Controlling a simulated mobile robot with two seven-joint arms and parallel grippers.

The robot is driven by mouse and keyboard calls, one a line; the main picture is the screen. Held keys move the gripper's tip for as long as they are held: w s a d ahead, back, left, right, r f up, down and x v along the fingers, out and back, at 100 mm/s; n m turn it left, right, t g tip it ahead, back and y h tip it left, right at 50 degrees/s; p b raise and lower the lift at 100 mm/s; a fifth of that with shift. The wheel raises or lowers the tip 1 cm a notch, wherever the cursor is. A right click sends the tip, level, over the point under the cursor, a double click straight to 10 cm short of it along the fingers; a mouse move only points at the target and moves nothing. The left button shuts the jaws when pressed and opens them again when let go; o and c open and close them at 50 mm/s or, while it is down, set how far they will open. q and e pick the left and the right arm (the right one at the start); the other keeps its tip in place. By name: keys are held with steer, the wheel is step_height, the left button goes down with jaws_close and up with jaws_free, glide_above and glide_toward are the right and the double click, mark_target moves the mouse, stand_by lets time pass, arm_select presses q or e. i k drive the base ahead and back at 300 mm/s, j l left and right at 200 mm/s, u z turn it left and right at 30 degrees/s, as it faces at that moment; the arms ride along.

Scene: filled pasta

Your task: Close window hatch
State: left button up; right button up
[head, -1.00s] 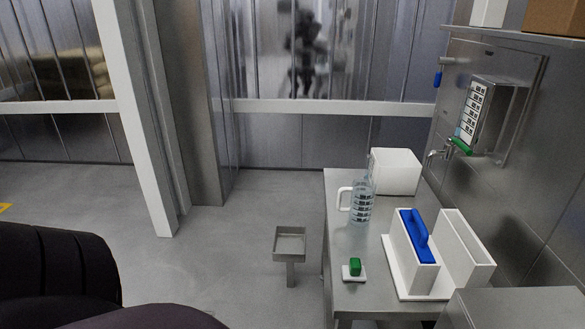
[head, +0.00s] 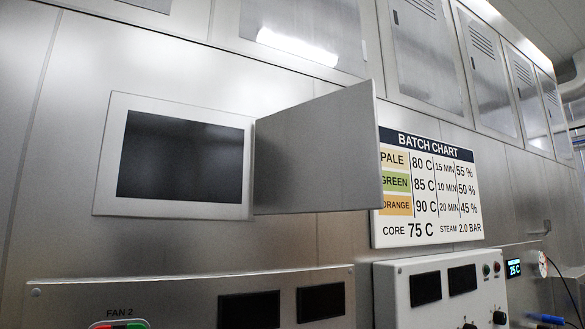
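The window hatch is in the head view, set in a metal wall. Its pale frame (head: 103,165) surrounds a dark rectangular opening (head: 180,158). Its flat metal door (head: 315,155) stands open, swung out from the right side of the frame. The door hides part of the batch chart. Neither of my grippers shows in this view.
A batch chart (head: 430,190) hangs on the wall right of the door. Below are a metal panel (head: 200,290) marked FAN 2 and a white control box (head: 440,295) with knobs. Metal cabinets (head: 420,55) line the wall above.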

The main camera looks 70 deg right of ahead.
mark_target(321, 155)
steer(key=k+l, duration=0.2)
steer(key=l, duration=0.15)
steer(key=k+l+z, duration=0.1)
steer(key=k+l, duration=0.25)
steer(key=l, duration=0.3)
steer(key=k+l+z, duration=0.1)
steer(key=l, duration=0.25)
steer(key=k+l, duration=0.25)
steer(key=k+l+z, duration=0.1)
steer(key=l, duration=0.35)
steer(key=k, duration=0.05)
